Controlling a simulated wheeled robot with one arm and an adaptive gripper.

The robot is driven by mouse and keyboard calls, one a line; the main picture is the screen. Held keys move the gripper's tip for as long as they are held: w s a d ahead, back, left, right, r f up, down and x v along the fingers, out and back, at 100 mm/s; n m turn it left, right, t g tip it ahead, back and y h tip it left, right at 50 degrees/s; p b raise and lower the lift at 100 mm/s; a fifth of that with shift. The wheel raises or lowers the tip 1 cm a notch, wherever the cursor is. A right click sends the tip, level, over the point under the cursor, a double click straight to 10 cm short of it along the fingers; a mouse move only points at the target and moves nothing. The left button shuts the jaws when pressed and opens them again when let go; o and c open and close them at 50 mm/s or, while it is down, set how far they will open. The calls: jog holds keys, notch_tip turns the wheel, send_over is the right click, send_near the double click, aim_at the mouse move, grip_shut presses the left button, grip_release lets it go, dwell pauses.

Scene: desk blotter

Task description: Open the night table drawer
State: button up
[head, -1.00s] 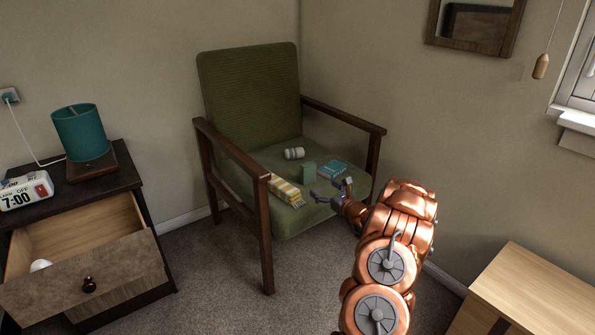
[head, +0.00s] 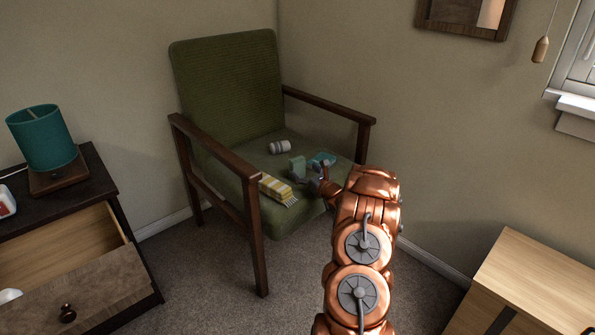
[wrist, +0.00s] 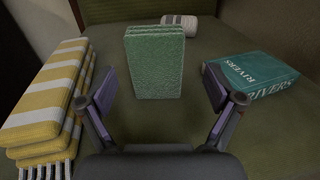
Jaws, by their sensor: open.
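The night table (head: 120,222) stands at the left in the head view. My gripper (head: 312,177) is over the green chair's seat, well away from the drawer. In the wrist view my gripper (wrist: 160,95) is open and empty, its fingers apart with a green sponge-like block (wrist: 155,62) standing upright beyond and between them.
On the chair seat (head: 262,160) lie a folded yellow-striped cloth (wrist: 45,100), a teal book (wrist: 250,75) marked RIVERS and a striped roll (wrist: 188,25). A teal lamp (head: 40,138) stands on the night table. A light wood cabinet (head: 540,275) is at the right.

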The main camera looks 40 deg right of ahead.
aim_at(300, 168)
jog(key=shift+w+a+f+b, duration=0.1)
jog(key=shift+w+b, duration=0.4)
jog(key=shift+w, duration=0.6)
jog(key=shift+w+d, duration=0.25)
jog(key=shift+w, duration=0.7)
jog(key=shift+c, duration=0.3)
jog(key=c, duration=1.1)
jog(key=shift+o, duration=0.2)
jog(key=shift+r, duration=0.2)
notch_tip(300, 168, up, 10)
jog(key=p, duration=0.2)
jog(key=shift+p, duration=0.4)
jog(key=shift+s+a+f, duration=0.1)
jog(key=shift+a, duration=0.05)
